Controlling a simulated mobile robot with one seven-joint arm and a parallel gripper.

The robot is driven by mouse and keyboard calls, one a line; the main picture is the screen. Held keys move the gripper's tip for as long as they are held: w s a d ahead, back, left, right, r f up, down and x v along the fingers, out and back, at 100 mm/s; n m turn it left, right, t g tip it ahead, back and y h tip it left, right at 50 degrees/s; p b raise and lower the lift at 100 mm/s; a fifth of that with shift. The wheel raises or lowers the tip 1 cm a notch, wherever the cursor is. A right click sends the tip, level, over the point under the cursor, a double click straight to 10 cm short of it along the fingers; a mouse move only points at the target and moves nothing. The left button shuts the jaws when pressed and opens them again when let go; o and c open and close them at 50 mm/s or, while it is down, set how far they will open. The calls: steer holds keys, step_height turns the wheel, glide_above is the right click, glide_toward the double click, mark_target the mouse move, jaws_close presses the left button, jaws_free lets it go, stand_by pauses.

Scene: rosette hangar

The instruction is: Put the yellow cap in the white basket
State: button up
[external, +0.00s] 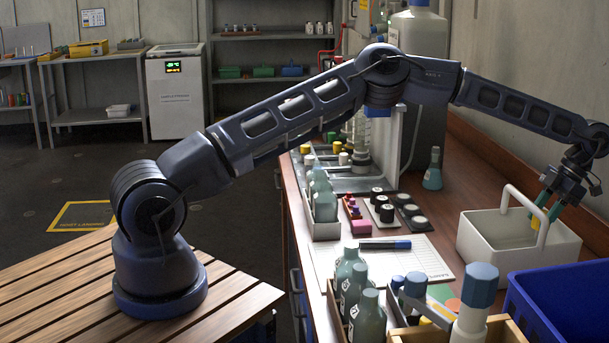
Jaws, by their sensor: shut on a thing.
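The white basket (505,256) with its upright handle stands on the brown bench at the right. My gripper (545,211) points down over the basket, its teal fingertips at about rim height behind the handle. It is shut on the yellow cap (534,216), of which only a small yellow patch shows between the fingertips. The basket's front wall and handle hide part of the inside, so I cannot tell whether the cap touches the bottom.
A blue crate (561,309) stands close in front of the basket. Grey bottles (368,318) and a wooden box fill the front of the bench. A white sheet with a blue marker (385,244) lies left of the basket. A flask (433,172) stands behind.

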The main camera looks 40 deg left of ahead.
step_height(320, 180, down, 7)
steer(key=shift+a+f, duration=0.1)
steer(key=shift+s+a, duration=1.2)
steer(key=shift+a, duration=0.05)
steer(key=shift+s+a, duration=0.15)
steer(key=shift+s, duration=0.1)
steer(key=shift+f, duration=0.45)
steer(key=shift+f, duration=0.1)
steer(key=o, duration=0.9)
